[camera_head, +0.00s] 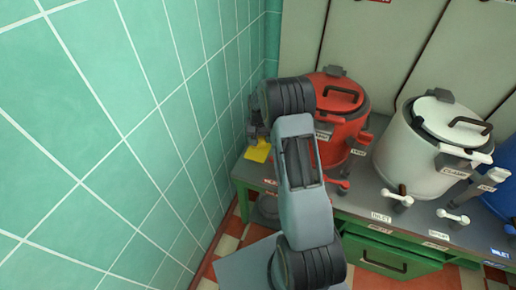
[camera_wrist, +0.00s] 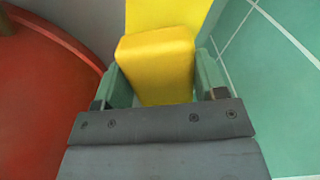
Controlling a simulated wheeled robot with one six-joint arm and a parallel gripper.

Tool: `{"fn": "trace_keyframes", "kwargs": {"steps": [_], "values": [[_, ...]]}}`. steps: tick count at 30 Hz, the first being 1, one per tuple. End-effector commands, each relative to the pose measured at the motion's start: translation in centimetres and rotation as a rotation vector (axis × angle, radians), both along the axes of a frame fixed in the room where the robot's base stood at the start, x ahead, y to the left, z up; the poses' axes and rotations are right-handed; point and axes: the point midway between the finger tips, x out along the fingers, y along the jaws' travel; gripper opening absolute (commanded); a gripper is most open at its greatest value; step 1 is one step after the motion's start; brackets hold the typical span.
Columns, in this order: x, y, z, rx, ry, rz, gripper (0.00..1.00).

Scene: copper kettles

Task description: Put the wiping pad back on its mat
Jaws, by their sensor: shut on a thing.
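My gripper (camera_wrist: 162,78) is shut on the yellow wiping pad (camera_wrist: 157,52), with a green finger on each side of it. A flat yellow mat (camera_wrist: 168,14) shows just beyond the pad in the wrist view. Whether the pad touches the mat is unclear. In the head view the yellow mat (camera_head: 258,152) lies on the bench's left end, by the tiled wall. My gripper (camera_head: 257,132) is dark and partly hidden by my arm there, just above the yellow patch. The pad cannot be told apart from the mat in that view.
A red kettle (camera_head: 336,112) stands close to the right of my gripper; its red side (camera_wrist: 40,105) fills the wrist view's left. A white kettle (camera_head: 415,160) stands further right. The green tiled wall (camera_head: 140,120) is close on the left. A green drawer (camera_head: 392,258) is below the bench.

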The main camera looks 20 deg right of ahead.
Motion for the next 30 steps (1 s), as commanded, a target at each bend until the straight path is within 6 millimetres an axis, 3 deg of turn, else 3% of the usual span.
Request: {"fn": "trace_keyframes", "kwargs": {"steps": [10,16,29,30], "values": [[0.0,0.1,-2.5,0.000,0.001,0.001,0.43],[0.0,0.2,-5.0,0.001,0.002,0.003,0.43],[0.0,0.2,-5.7,0.000,-0.001,0.004,0.43],[0.1,0.2,-5.5,0.000,-0.001,0.004,0.69]]}}
